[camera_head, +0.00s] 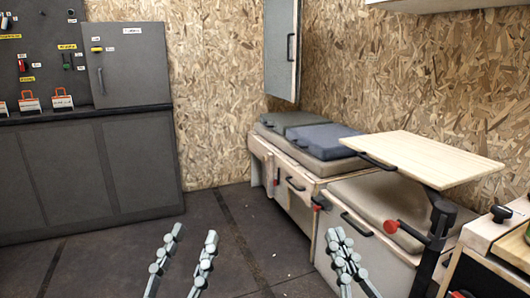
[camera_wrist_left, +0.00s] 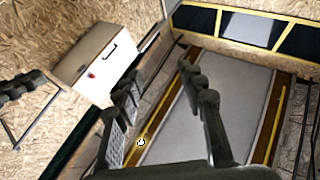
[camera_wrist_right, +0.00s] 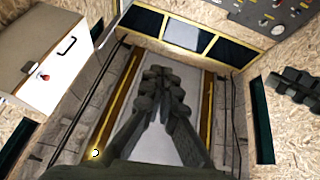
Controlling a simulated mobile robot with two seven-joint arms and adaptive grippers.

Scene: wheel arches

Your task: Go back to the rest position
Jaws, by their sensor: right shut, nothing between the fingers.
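My left gripper (camera_head: 195,237) shows at the bottom of the head view, pointing up and away, its two fingers apart with nothing between them. It also shows open and empty in the left wrist view (camera_wrist_left: 159,78). My right gripper (camera_head: 338,236) is to the right of it in the head view, with its fingers together. In the right wrist view (camera_wrist_right: 162,76) its fingertips meet and hold nothing. Both grippers are apart from each other and touch nothing that I can see.
A wooden tabletop (camera_head: 424,158) on a dark post stands at the right, by a bench with cushions (camera_head: 308,138). A dark cabinet (camera_head: 90,175) with a tool wall stands at the left. The dark floor (camera_head: 214,218) between them is clear. A worktop (camera_head: 493,232) edges the lower right.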

